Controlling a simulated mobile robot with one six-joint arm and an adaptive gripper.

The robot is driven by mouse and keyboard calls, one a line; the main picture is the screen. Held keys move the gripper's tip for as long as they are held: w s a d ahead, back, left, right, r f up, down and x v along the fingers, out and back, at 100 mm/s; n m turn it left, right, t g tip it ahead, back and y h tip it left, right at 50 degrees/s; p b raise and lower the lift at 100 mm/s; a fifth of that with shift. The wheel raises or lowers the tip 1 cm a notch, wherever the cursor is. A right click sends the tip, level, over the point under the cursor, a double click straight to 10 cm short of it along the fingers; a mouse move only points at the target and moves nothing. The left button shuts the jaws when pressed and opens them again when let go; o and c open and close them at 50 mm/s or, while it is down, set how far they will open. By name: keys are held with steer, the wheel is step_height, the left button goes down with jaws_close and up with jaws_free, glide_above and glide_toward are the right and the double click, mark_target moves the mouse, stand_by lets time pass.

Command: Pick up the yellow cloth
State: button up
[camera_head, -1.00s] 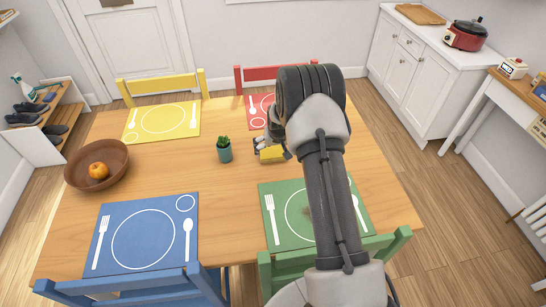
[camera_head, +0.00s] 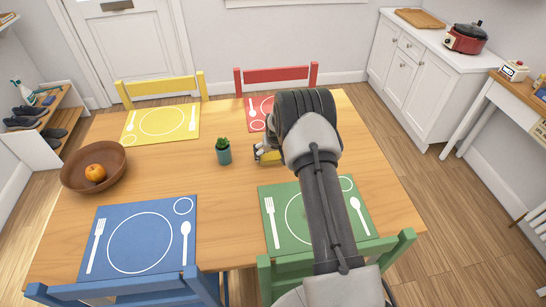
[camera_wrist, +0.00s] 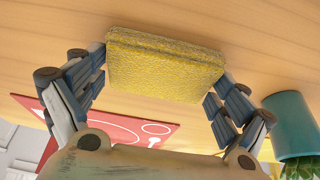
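The yellow cloth (camera_wrist: 165,68) is a thick, rough-textured block between the two fingers of my gripper (camera_wrist: 162,75) in the wrist view. The fingertips meet its left and right ends, so my gripper looks shut on it. In the head view, only a small yellow part of the cloth (camera_head: 270,157) shows beside my gripper (camera_head: 266,152), over the table between the green pot and my arm. My arm hides the rest. I cannot tell whether the cloth touches the table.
A green plant pot (camera_head: 223,154) stands just left of my gripper. A brown bowl (camera_head: 118,170) with an orange fruit is at the table's left. Blue (camera_head: 105,262), green (camera_head: 283,240), yellow (camera_head: 140,137) and red (camera_head: 254,112) placemats lie on the wooden table (camera_head: 215,205).

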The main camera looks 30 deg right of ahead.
mark_target(273, 155)
steer(key=c, duration=0.5)
step_height(273, 155, up, 20)
steer(key=p, duration=0.5)
steer(key=s+a+r+n+y, duration=0.1)
steer(key=s+a+r+n, duration=0.35)
steer(key=s+a, duration=1.1)
steer(key=shift+m, duration=0.65)
steer(key=s+a+f, duration=0.1)
steer(key=s, duration=0.2)
steer(key=s+a+f, duration=0.1)
steer(key=s, duration=0.1)
steer(key=s+a+f, duration=0.1)
steer(key=s+a, duration=0.1)
steer(key=s, duration=0.1)
steer(key=shift+s+f, duration=0.15)
steer(key=shift+s, duration=0.2)
